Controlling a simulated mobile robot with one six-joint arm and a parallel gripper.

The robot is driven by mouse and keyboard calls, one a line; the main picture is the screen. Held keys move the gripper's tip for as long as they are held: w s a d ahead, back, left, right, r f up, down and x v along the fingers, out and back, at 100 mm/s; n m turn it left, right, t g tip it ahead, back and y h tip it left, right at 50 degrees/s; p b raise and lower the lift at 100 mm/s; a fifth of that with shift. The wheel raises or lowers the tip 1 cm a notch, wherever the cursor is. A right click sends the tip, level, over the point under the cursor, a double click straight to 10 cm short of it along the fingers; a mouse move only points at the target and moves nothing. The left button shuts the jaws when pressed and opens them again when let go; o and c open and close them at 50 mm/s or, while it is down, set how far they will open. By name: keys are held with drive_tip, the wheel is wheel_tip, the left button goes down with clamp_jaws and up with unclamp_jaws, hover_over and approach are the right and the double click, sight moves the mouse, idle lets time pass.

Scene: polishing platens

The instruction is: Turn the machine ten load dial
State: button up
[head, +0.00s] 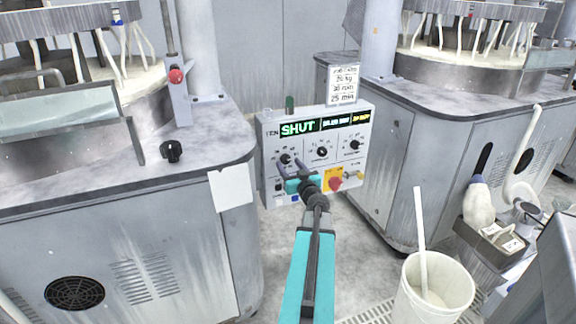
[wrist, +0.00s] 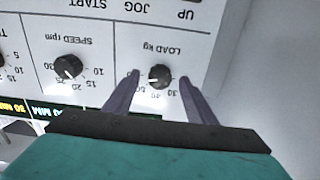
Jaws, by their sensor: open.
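The machine ten control panel (head: 309,125) is a white box marked "TEN" with a lit "SHUT" display. Its load dial (head: 285,158) is a small black knob at the left of the dial row. In the wrist view the load dial (wrist: 159,75) appears upside down, labelled "LOAD kg", with a pale pointer mark. My gripper (head: 291,167) is at the panel's lower left. In the wrist view my gripper (wrist: 160,78) is open, with one finger on each side of the load dial. I cannot tell whether either finger touches it.
The speed dial (wrist: 68,67) is beside the load dial. A third dial (head: 355,146) and a red emergency button (head: 335,184) are on the panel's right. A small card (head: 343,84) lists settings above. Grey machines flank the panel; a white bucket (head: 452,282) stands at the front right.

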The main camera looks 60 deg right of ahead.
drive_tip(key=shift+x, duration=0.85)
drive_tip(key=c, duration=1)
drive_tip(key=shift+c, duration=0.2)
